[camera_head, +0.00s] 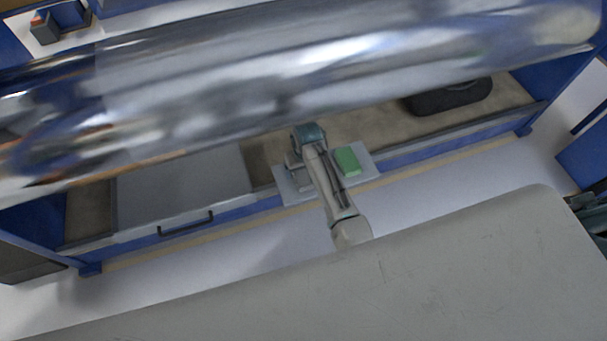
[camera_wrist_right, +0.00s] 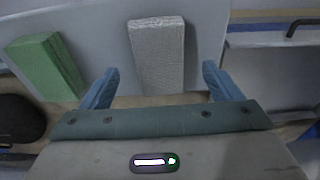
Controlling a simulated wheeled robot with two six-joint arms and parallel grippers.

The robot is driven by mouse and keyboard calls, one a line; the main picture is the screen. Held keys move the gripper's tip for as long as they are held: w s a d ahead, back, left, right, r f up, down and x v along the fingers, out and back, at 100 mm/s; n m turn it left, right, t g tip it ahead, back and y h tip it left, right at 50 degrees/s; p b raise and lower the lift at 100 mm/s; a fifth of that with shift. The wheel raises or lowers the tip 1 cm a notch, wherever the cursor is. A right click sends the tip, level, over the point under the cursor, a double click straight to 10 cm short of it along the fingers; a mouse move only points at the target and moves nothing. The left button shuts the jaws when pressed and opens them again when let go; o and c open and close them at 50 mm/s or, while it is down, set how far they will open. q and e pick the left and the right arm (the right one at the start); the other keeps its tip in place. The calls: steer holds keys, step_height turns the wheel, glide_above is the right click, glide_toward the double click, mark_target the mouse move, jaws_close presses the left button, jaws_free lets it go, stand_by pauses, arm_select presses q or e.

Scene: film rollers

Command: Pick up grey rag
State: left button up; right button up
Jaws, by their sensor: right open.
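The grey rag (camera_wrist_right: 158,55) is a light grey, finely textured folded block on a pale plate (camera_wrist_right: 207,20) in the right wrist view. My right gripper (camera_wrist_right: 160,72) is open, with its two blue fingers apart on either side of the rag's near end in the picture. Nothing is seen between the fingers as held, and I cannot tell their height above the rag. In the head view my right gripper (camera_head: 293,162) is over the plate (camera_head: 365,152), and my arm largely hides the rag there. My left gripper is not in view.
A green block (camera_head: 347,161) lies on the plate beside the rag; it also shows in the wrist view (camera_wrist_right: 45,65). A large shiny roller (camera_head: 300,70) crosses above. A grey panel (camera_head: 180,185) with a dark handle (camera_head: 187,223) is at left. A black object (camera_head: 447,97) lies at right.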

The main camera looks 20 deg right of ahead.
mark_target(304, 173)
steer(key=f, duration=0.4)
steer(key=shift+w+d, duration=0.1)
steer(key=shift+w, duration=0.3)
steer(key=c, duration=1.1)
steer(key=shift+o, duration=0.2)
steer(key=shift+r, duration=0.15)
